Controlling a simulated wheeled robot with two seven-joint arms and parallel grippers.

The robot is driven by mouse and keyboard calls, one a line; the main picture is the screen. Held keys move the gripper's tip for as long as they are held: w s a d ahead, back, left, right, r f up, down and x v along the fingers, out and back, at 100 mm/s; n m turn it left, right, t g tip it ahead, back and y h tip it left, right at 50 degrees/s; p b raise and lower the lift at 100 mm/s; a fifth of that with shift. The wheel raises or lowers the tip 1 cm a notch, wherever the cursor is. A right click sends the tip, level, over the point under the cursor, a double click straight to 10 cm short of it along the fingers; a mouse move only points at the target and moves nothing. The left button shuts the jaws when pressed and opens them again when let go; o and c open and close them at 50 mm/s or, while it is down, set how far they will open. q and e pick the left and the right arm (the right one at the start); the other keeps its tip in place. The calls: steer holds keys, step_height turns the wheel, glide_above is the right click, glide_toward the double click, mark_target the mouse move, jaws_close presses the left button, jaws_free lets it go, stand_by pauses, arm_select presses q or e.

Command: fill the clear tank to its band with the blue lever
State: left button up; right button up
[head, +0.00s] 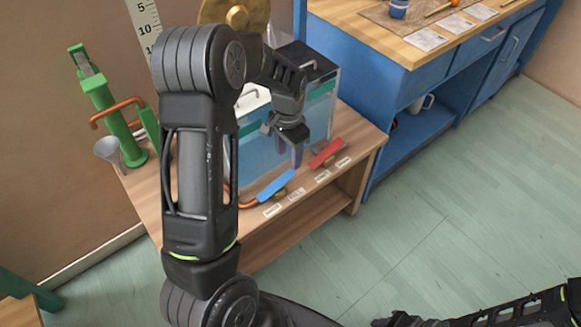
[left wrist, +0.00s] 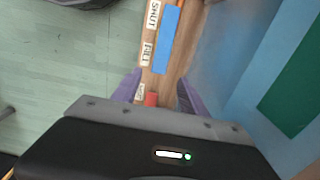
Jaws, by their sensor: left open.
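The clear tank (head: 258,152) stands on a wooden bench, blue in its lower part and with a green band (head: 321,92) higher up. My arm hides much of its front, so the exact water level is unclear. The blue lever (head: 276,186) lies in front of the tank; it also shows in the left wrist view (left wrist: 167,38). My left gripper (head: 290,154) is open and empty above the bench, between the blue lever and the red lever (head: 327,152). In the left wrist view the red lever's end (left wrist: 151,99) shows between the purple fingers. My right gripper is at most partly visible at the bottom edge.
Labels (head: 297,194) lie along the bench front. A green hand pump (head: 115,120) and a grey funnel (head: 108,150) stand at the left. A brass disc (head: 235,14) hangs behind. A blue cabinet (head: 400,90) stands right of the bench. The floor in front is clear.

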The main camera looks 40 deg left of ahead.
mark_target(288, 174)
arm_select(q)
steer(key=shift+f, duration=3.95)
jaws_close()
